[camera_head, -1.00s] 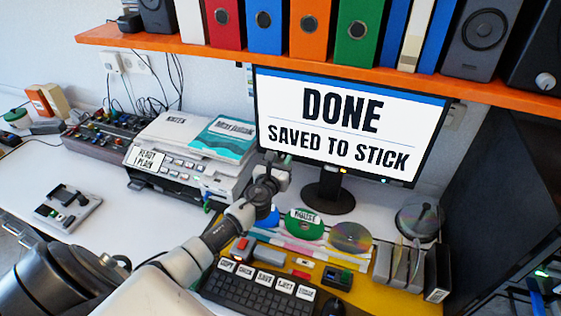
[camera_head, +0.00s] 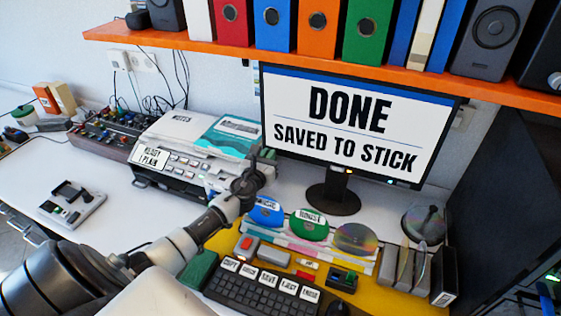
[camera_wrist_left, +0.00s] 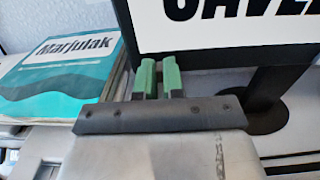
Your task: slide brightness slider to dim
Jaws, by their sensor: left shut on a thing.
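The monitor (camera_head: 361,125) shows "DONE SAVED TO STICK". Small controls (camera_head: 347,169) sit on its lower bezel; I cannot tell which one, if any, is the brightness slider. My left gripper (camera_head: 266,154) is at the monitor's lower left corner, in front of the printer's right end. In the left wrist view, its green fingertips (camera_wrist_left: 157,76) are close together just below the screen's lower left edge. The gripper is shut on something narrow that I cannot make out. My right gripper is not in view.
The printer (camera_head: 185,165) carries a teal book (camera_head: 232,137). The monitor's stand (camera_head: 333,200) is to the right of my gripper. Discs (camera_head: 309,226), a keyboard (camera_head: 262,287) and upright cases (camera_head: 405,265) crowd the yellow mat (camera_head: 385,297). An orange shelf (camera_head: 320,55) hangs above.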

